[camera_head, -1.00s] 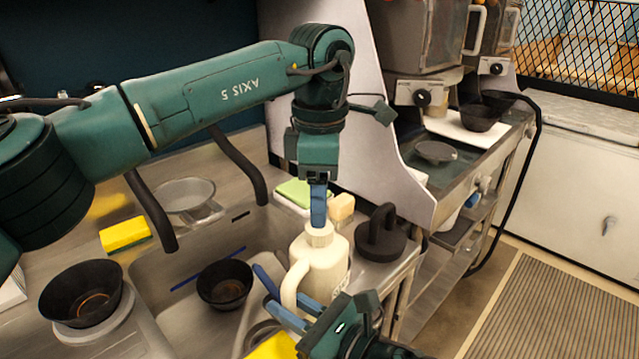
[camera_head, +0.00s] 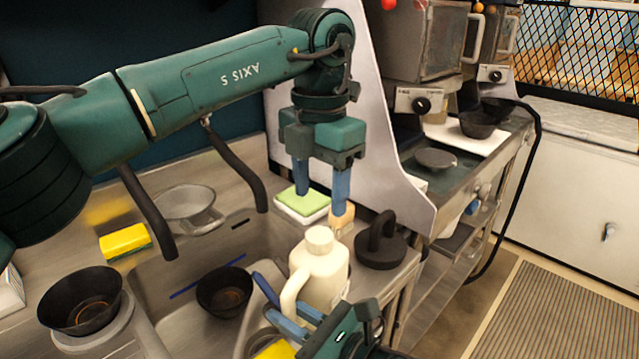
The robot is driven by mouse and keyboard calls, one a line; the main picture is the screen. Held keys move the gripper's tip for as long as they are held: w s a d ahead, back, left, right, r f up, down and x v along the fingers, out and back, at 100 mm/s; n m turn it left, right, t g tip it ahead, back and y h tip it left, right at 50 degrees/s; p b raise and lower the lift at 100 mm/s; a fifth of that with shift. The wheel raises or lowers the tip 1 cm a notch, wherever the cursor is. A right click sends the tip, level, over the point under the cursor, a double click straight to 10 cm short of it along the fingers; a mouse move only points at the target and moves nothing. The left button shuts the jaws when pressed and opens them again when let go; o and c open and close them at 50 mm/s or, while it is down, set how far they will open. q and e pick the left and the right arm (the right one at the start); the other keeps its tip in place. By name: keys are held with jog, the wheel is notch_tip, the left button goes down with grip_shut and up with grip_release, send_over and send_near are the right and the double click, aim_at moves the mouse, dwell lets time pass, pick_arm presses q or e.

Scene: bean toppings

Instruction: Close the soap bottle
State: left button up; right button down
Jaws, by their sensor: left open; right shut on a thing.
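The soap bottle (camera_head: 324,278) is cream white, with a handle on its left side, and stands upright near the sink's right edge. A round cream cap (camera_head: 319,239) sits on its neck; how tightly it is screwed on cannot be seen. My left gripper (camera_head: 319,204) is open and empty, pointing down above the cap and apart from it. My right gripper (camera_head: 277,300) comes in from the bottom and is shut on the bottle at its handle; the handle partly hides the grip.
A dark plunger-like tool (camera_head: 380,245) stands right of the bottle. A green-topped sponge (camera_head: 303,203) and a small tan block (camera_head: 342,220) lie behind it. Black bowls (camera_head: 224,291) (camera_head: 80,300), a strainer (camera_head: 188,206) and a yellow sponge (camera_head: 125,241) are around the sink at left.

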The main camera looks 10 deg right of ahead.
aim_at(319, 234)
pick_arm(q)
notch_tip(319, 234, down, 8)
jog(key=shift+r, duration=0.1)
dwell(0.4)
jog(key=c, duration=1)
jog(key=o, duration=1.2)
jog(key=shift+c, duration=0.2)
jog(key=shift+r, duration=0.1)
notch_tip(319, 234, up, 12)
